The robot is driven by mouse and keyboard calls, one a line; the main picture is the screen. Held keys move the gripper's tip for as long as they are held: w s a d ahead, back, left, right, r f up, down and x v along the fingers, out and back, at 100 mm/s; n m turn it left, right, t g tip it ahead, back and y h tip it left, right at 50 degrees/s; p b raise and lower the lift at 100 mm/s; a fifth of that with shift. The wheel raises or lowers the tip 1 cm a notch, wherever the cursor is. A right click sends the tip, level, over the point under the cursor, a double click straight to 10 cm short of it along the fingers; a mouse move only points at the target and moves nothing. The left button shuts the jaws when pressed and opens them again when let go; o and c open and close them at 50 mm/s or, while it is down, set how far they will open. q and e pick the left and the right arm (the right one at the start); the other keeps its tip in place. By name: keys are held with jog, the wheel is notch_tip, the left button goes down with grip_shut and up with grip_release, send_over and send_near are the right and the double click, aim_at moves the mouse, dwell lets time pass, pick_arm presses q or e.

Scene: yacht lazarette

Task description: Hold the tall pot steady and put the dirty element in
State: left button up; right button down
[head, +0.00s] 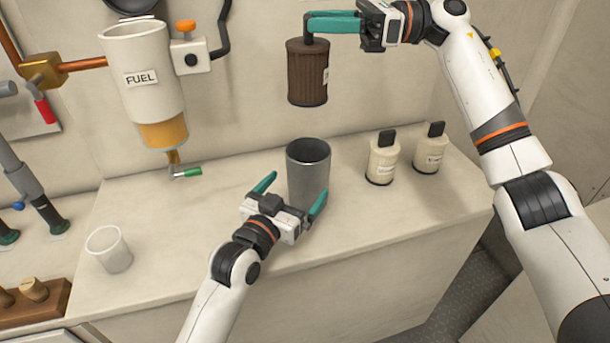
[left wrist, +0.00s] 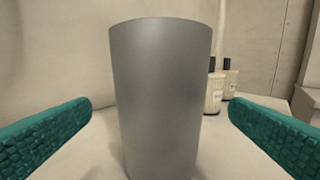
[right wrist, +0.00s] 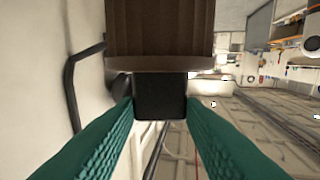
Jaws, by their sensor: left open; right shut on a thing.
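The tall grey pot (head: 308,172) stands upright on the bench, its dark open mouth facing up. My left gripper (head: 291,197) is open, with its teal fingers on either side of the pot. In the left wrist view the pot (left wrist: 160,100) stands between the spread fingers (left wrist: 160,118), with gaps on both sides. The dirty element (head: 307,75), a brown pleated cylinder with a pale label, hangs upright in the air above the pot. My right gripper (head: 308,24) is shut on the dark tab at its top. The right wrist view shows the tab (right wrist: 160,97) between the fingers.
Two cream bottles with black tops (head: 382,160) (head: 430,148) stand right of the pot. A white cup (head: 108,249) stands at the left. The fuel filter housing (head: 140,75) hangs on the wall, with a green-handled drain tap (head: 187,172) below it.

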aim_at(308, 158)
pick_arm(q)
jog(key=x, duration=0.6)
jog(key=shift+w+d, duration=0.1)
jog(key=shift+w, duration=0.1)
jog(key=c, duration=1)
jog(key=shift+c, duration=0.2)
